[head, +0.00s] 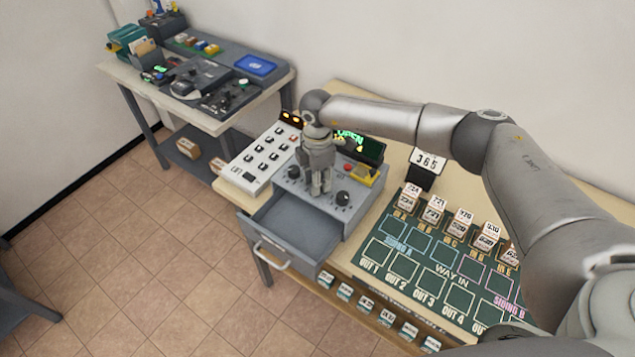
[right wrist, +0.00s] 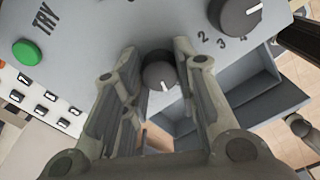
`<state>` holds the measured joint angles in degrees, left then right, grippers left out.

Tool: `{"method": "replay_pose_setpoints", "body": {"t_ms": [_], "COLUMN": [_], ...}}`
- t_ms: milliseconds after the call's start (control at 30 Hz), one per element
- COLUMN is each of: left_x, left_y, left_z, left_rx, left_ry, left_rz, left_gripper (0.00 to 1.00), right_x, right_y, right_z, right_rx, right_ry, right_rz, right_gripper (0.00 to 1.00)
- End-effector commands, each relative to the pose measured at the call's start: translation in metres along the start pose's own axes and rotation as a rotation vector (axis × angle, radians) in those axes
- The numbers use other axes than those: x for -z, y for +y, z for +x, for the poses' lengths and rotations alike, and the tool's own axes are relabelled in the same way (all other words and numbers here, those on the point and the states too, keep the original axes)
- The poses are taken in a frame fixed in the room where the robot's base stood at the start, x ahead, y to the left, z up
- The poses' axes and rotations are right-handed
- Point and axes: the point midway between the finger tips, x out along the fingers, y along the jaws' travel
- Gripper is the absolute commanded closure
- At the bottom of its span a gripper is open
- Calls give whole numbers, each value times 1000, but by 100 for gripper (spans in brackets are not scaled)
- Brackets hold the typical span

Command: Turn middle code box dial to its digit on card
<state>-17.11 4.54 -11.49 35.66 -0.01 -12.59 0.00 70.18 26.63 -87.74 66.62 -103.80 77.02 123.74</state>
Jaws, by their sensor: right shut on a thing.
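The grey code box (head: 352,217) stands on the table with its front drawer (head: 295,226) pulled out. Its dark display (head: 368,150) shows green lettering, partly hidden by my arm, that seems to read OPEN. My right gripper (head: 320,188) points down at the box, shut on the middle dial (right wrist: 160,74). In the right wrist view this dark round dial sits between the fingers, its white mark toward the picture's bottom. Its digits are hidden. The left dial (head: 294,172) and right dial (head: 343,198) are free. The card (head: 430,161) on a black stand reads 365.
A white keypad panel (head: 262,160) stands left of the box. A green track board (head: 420,270) with several numbered cubes lies to the right. More cubes sit on a low shelf (head: 375,315). A second desk (head: 220,115) stands at the back left.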

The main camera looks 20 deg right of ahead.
Motion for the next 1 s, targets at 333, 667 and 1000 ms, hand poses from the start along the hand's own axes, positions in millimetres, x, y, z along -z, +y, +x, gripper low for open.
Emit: {"method": "replay_pose_setpoints", "body": {"t_ms": [333,667,1000], "left_x": [-4,-8,-12], "left_y": [0,0,1], "left_z": [32,62,94], "left_rx": [1,1,1], "left_ry": [-2,-4,-5], "left_rz": [-1,-1,-1], "left_gripper": [49,49,49], "right_x": [0,0,0], "right_y": [1,1,1], "right_z": [4,4,4], "right_rx": [-4,-4,-5], "right_ry": [1,0,-1], "right_rz": [-329,-642,-965], "right_gripper": [96,96,96]}}
